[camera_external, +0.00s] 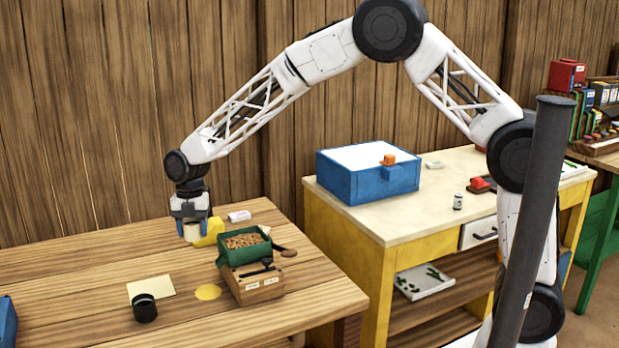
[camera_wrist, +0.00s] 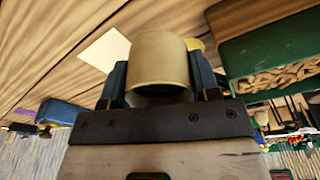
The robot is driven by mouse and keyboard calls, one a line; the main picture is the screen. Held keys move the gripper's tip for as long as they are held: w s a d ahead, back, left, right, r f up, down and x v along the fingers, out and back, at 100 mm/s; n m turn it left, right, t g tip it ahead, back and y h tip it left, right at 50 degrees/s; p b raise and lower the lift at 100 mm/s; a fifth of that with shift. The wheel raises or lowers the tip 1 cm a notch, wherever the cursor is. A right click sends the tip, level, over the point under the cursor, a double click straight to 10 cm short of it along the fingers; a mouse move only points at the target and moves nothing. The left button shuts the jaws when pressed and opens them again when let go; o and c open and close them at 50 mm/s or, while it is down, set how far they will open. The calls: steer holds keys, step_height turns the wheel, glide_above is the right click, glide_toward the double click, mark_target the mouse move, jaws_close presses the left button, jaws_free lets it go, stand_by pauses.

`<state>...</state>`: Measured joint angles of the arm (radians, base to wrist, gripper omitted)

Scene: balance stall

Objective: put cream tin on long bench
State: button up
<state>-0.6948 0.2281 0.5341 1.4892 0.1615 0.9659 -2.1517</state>
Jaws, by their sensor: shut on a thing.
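The cream tin (camera_external: 193,232) is a small pale cylinder between the fingers of my gripper (camera_external: 189,210), at the left of the external view. In the wrist view the cream tin (camera_wrist: 158,58) fills the space between the two blue fingers of my gripper (camera_wrist: 160,84), which is shut on it. The long bench (camera_external: 70,270) is the brown plank-topped table under the gripper. The tin is over the back part of this bench; whether its base touches the top cannot be told.
Close right of the tin are a yellow object (camera_external: 211,230) and a green box (camera_external: 232,255) of brown pieces, with a wooden box (camera_external: 262,288) in front. A pale sheet (camera_external: 160,285) and black cup (camera_external: 145,310) lie nearer. The bench's left is mostly clear.

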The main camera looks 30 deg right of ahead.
stand_by(0.3)
glide_above(198, 270)
steer(key=shift+w+f, duration=0.15)
steer(key=shift+f, duration=2.95)
steer(key=shift+f, duration=0.1)
steer(key=shift+f, duration=1.8)
steer(key=shift+f, duration=0.1)
steer(key=o, duration=0.9)
steer(key=r, duration=0.4)
steer(key=w+r, duration=0.1)
steer(key=r, duration=0.7)
steer(key=shift+w+d, duration=0.35)
